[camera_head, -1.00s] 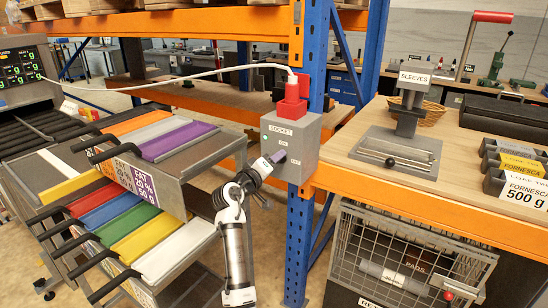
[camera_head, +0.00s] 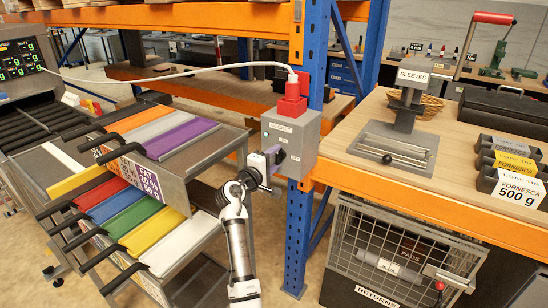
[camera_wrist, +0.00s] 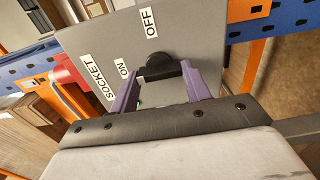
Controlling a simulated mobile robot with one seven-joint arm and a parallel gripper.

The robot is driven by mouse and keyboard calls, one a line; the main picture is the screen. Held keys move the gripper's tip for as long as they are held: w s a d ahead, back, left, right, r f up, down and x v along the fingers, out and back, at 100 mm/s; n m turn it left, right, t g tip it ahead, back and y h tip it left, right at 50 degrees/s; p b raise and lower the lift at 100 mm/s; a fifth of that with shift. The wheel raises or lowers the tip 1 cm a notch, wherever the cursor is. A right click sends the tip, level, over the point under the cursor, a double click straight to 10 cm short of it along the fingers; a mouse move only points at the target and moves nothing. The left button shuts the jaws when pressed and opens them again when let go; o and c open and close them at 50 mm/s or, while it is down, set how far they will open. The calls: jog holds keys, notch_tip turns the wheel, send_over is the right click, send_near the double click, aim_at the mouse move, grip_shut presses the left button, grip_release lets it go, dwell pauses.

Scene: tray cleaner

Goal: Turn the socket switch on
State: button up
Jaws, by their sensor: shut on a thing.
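The grey socket box (camera_head: 290,140) is fixed to the blue-and-orange rack upright, labelled SOCKET, with a red plug on top. Its black rotary switch (camera_wrist: 160,66) shows in the wrist view between my purple fingers, near the ON and OFF labels. The switch's bar points roughly toward the ON side. My gripper (camera_wrist: 163,72) is shut on the switch, one finger on each side. In the head view my gripper (camera_head: 272,157) is against the box front and hides part of the switch. A small green spot (camera_head: 266,133) shows on the box's face.
A white cable runs left from the red plug (camera_head: 292,105) toward a machine with green displays (camera_head: 18,62). Coloured trays (camera_head: 130,215) stand left of my arm. A wooden bench (camera_head: 450,150) with a sleeves stand and tins is at right, above a wire returns basket (camera_head: 400,250).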

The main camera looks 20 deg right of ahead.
jog(key=shift+f, duration=0.1)
dwell(0.3)
jog(key=o, duration=1)
jog(key=b+v, duration=0.4)
jog(key=v, duration=1)
